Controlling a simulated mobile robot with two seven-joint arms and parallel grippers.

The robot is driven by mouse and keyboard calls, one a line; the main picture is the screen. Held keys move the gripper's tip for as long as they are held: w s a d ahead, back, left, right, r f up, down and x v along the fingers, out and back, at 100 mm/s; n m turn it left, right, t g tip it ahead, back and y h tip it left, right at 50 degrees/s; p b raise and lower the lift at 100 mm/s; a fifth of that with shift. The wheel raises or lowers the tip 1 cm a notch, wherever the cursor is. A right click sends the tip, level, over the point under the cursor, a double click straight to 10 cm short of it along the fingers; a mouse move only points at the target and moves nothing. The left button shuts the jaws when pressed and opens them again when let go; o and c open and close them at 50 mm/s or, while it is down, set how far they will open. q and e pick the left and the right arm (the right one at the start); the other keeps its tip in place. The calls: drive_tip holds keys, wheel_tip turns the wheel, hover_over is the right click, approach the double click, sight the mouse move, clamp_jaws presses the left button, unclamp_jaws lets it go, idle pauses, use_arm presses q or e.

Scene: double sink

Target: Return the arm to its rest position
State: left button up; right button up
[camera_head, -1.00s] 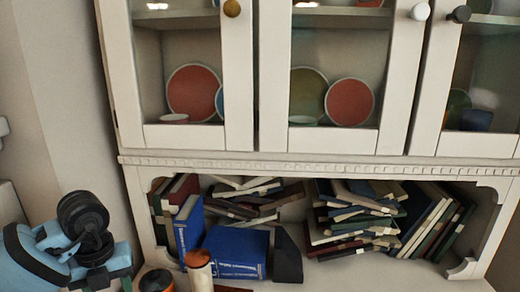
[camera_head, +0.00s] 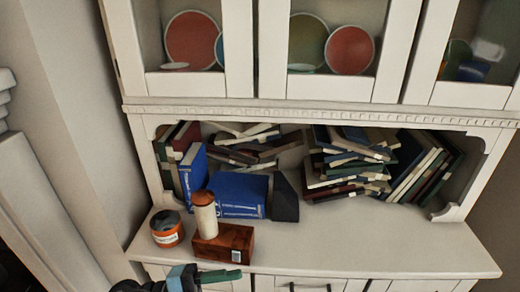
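My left gripper (camera_head: 200,279) shows at the bottom edge, left of centre, in front of the cabinet's counter. Only its dark body and teal finger parts are visible, and the rest of the arm is cut off by the frame. I see nothing held in it, but the gap between the fingers cannot be made out. My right gripper is not in view.
A white cabinet (camera_head: 300,114) has plates behind glass doors above and stacked books (camera_head: 345,165) below. The counter's right part is clear.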

use_arm(q)
drive_tip(key=s+a+f+n+t+y, duration=0.2)
drive_tip(key=a+f+n+t+y, duration=0.4)
drive_tip(key=n, duration=0.5)
drive_tip(key=s+a+f+n+t+y, duration=0.2)
drive_tip(key=a+f+n+t+y, duration=0.3)
drive_tip(key=f+n+t+y, duration=0.45)
drive_tip(key=s+a+f+n+g+y, duration=0.1)
drive_tip(key=s+f+n+g, duration=0.2)
drive_tip(key=s, duration=0.4)
drive_tip(key=s+a+f+n+g+p, duration=0.1)
drive_tip(key=s+a+f+n+g, duration=0.1)
drive_tip(key=s+f+g, duration=0.3)
drive_tip(key=s+f+n, duration=0.1)
drive_tip(key=s+f, duration=0.2)
drive_tip(key=shift+s+a+f+g+y, duration=0.3)
drive_tip(key=shift+g+y, duration=0.05)
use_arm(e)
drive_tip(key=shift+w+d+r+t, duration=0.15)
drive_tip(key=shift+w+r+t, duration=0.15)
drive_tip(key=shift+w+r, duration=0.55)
use_arm(q)
drive_tip(key=shift+n, duration=0.25)
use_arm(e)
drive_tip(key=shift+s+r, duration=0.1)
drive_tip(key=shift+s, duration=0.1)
